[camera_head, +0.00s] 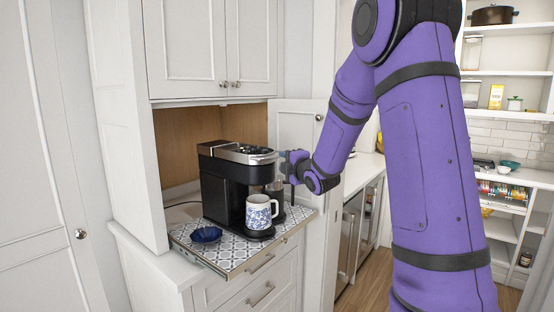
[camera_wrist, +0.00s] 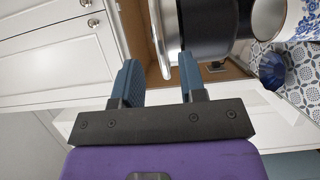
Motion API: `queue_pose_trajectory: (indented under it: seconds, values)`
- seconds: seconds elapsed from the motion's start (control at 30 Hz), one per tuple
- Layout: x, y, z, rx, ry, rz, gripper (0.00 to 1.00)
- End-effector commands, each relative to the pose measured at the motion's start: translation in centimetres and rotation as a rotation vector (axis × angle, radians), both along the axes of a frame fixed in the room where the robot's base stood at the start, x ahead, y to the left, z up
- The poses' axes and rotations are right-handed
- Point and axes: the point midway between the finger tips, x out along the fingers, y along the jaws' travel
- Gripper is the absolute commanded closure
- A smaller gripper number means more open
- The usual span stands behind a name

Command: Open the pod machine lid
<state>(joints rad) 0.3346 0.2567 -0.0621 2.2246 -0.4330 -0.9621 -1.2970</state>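The black pod machine (camera_head: 222,190) stands on the patterned pull-out shelf, with its silver-edged lid (camera_head: 238,153) down. My gripper (camera_head: 284,163) is at the right side of the lid, partly hidden by my wrist. In the wrist view, my gripper (camera_wrist: 159,62) is open, with its two blue-grey fingers apart. The silver lid edge (camera_wrist: 165,30) reaches into the space between the fingertips; I cannot tell whether it touches either finger. The machine's black body (camera_wrist: 210,30) is just beyond.
A blue-and-white mug (camera_head: 258,213) stands under the machine's front. A dark blue fluted bowl (camera_head: 206,235) is on the shelf (camera_head: 228,262) to the left. An upper cabinet (camera_head: 210,45) hangs above, and an open cabinet door (camera_head: 296,127) is behind my gripper.

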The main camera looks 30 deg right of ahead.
Motion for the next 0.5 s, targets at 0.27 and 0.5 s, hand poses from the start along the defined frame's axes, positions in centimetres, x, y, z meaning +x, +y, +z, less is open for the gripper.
queue_pose_trajectory:
  seconds: [0.27,0.5]
  values:
    - [4.1,-0.2,0.0,0.001,0.000,0.000,0.62]
    - [5.3,-0.3,0.0,0.002,0.001,-0.001,0.62]
